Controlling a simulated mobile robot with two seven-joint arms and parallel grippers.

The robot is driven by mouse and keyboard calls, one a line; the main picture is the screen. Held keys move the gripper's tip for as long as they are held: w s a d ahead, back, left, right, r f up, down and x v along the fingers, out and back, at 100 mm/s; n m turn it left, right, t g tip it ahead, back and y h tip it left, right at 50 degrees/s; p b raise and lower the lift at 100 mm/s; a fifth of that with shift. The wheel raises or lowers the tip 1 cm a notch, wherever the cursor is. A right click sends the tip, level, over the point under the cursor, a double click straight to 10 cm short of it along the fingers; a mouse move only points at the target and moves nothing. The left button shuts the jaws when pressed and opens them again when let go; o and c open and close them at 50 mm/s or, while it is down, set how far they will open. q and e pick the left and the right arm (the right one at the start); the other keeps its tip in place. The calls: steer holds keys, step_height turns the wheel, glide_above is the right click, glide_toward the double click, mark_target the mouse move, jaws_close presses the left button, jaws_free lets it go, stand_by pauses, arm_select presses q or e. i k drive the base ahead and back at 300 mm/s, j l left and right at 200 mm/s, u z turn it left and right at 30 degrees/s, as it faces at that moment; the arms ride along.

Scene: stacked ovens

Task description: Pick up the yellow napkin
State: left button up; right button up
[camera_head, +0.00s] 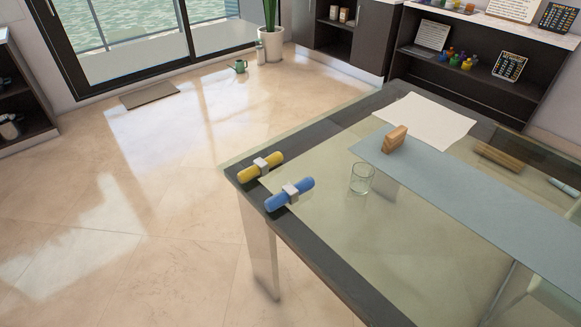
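The yellow napkin (248,173) is rolled up, with a white ring-like band (261,163) around its middle. It lies near the left corner of the glass-topped table (330,240), on the dark border. A blue rolled napkin (303,188) with a similar white band lies just in front of it and to the right, apart from it. Neither of my grippers shows in the head view, and nothing is touching the yellow napkin.
A clear glass (361,179), a wooden block (394,140), a white sheet (425,119) and a grey-blue runner (470,200) are on the table. A dark shelf unit (400,62) stands behind. The floor (130,210) left of the table is open.

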mark_target(260, 166)
steer(key=i+j+z, duration=0.1)
steer(key=z, duration=0.25)
steer(key=i+j+z, duration=0.3)
steer(key=z, duration=0.35)
